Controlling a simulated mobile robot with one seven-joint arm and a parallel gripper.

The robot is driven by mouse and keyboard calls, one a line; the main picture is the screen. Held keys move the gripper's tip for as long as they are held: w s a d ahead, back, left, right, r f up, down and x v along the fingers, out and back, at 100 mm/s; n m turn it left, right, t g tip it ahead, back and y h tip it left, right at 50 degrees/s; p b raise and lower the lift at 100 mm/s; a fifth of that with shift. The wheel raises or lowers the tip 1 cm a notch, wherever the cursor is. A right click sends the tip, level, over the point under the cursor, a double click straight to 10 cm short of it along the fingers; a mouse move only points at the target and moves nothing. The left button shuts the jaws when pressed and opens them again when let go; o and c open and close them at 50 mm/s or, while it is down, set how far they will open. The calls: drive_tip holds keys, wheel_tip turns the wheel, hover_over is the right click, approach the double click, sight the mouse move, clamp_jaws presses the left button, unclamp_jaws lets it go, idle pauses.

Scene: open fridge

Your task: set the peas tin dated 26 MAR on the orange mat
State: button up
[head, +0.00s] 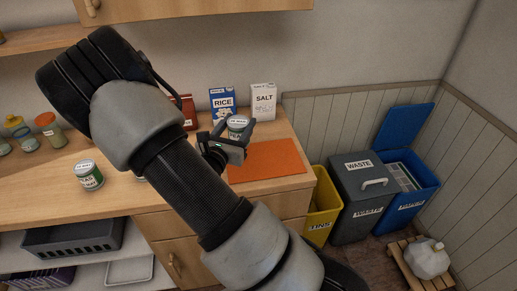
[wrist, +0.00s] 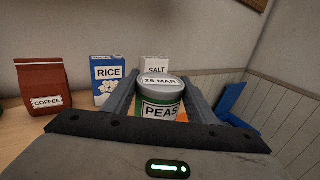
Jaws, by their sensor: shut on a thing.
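My gripper (head: 237,131) is shut on a green-and-white peas tin (head: 238,121). In the wrist view the tin (wrist: 161,104) stands upright between the two fingers, with "26 MAR" on its lid and "PEAS" on its side. The orange mat (head: 268,162) lies flat on the counter's right end, with its visible part bare. In the head view the held tin appears at the mat's back left; its height over the counter is hard to tell. A sliver of orange shows beside the tin in the wrist view. Another peas tin (head: 89,175) stands on the counter at left, its date unreadable.
A rice box (head: 222,103), a salt box (head: 263,101) and a coffee bag (wrist: 41,84) stand along the wall behind. Jars (head: 50,132) stand at far left. Yellow (head: 322,208), grey (head: 363,190) and blue bins stand on the floor right of the counter (head: 130,205).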

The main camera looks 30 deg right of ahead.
drive_tip(key=m+g+h, duration=0.1)
hover_over(257, 166)
drive_tip(key=shift+f, duration=4.7)
drive_tip(key=shift+b, duration=0.3)
drive_tip(key=shift+f, duration=0.2)
drive_tip(key=o, duration=1.4)
